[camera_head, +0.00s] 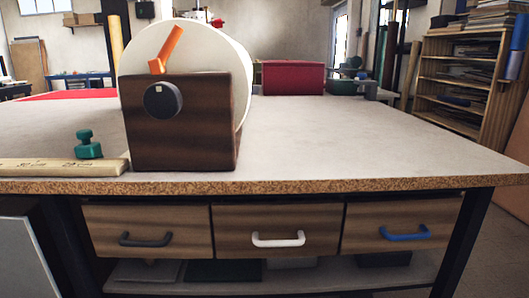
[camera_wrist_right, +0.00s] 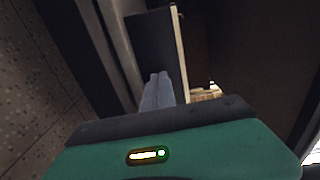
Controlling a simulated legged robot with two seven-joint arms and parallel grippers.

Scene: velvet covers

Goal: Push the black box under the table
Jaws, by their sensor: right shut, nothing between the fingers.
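The table (camera_head: 350,140) stands in front of me in the head view, with a row of drawers under its top and a low shelf below. Dark box-like shapes sit on that shelf: one left of centre (camera_head: 222,271) and one at the right (camera_head: 385,259). I cannot tell which of them, if either, is the black box. In the right wrist view my right gripper (camera_wrist_right: 157,76) has its grey fingers together, with nothing between them. A dark panel (camera_wrist_right: 149,45) with a pale edge is beyond the fingertips; contact cannot be told. My left gripper is in neither view.
The drawers have a black handle (camera_head: 146,240), a white handle (camera_head: 278,240) and a blue handle (camera_head: 404,233). On the tabletop are a dark wooden block with a knob (camera_head: 205,125), a large white roll (camera_head: 225,50) and a wooden ruler (camera_head: 60,167). A shelf rack (camera_head: 460,75) stands right.

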